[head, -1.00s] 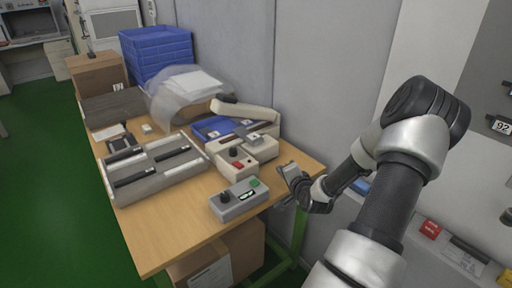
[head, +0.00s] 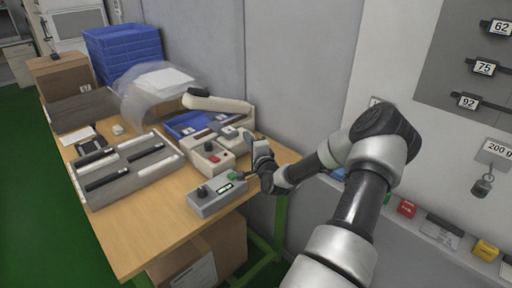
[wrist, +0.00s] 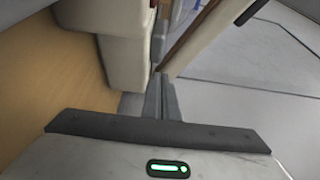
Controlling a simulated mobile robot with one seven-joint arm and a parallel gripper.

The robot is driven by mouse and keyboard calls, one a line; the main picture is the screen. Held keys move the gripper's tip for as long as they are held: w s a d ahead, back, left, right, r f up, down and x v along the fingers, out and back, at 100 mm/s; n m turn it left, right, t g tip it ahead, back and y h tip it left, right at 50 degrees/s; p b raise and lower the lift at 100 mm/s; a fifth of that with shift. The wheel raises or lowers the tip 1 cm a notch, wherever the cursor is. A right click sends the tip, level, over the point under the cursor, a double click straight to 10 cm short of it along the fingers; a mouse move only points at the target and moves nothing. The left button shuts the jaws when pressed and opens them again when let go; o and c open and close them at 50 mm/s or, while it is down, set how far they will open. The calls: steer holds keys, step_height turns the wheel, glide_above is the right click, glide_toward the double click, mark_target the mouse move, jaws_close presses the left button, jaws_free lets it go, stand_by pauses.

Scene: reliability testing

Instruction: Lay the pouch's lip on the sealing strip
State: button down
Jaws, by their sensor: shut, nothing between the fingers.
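A beige sealer (head: 200,157) with a red button stands on the table, its long padded arm (head: 215,103) raised at the back. A blue piece (head: 183,125) with a small white label lies under that arm; I cannot tell whether it is the pouch or a tray. A small grey piece (head: 228,131) lies at the sealer's right part. The sealing strip is not clearly seen. My gripper (head: 249,139) is shut and empty beside the sealer's right end. In the wrist view its fingers (wrist: 160,97) are together, close to a beige body (wrist: 124,45).
A grey rack (head: 128,170) is at left, and a clear bag with white sheets (head: 160,82) behind. The wall (head: 305,80) is close at right. The table's front (head: 140,235) is clear.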

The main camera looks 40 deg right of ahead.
mark_target(237, 133)
steer(key=shift+w+a, duration=0.25)
steer(key=shift+w, duration=0.3)
steer(key=shift+w+a, duration=0.25)
steer(key=shift+w, duration=0.25)
steer(key=shift+w+a+b, duration=0.4)
steer(key=shift+w+b, duration=0.1)
steer(key=shift+w, duration=0.35)
steer(key=shift+s, duration=0.1)
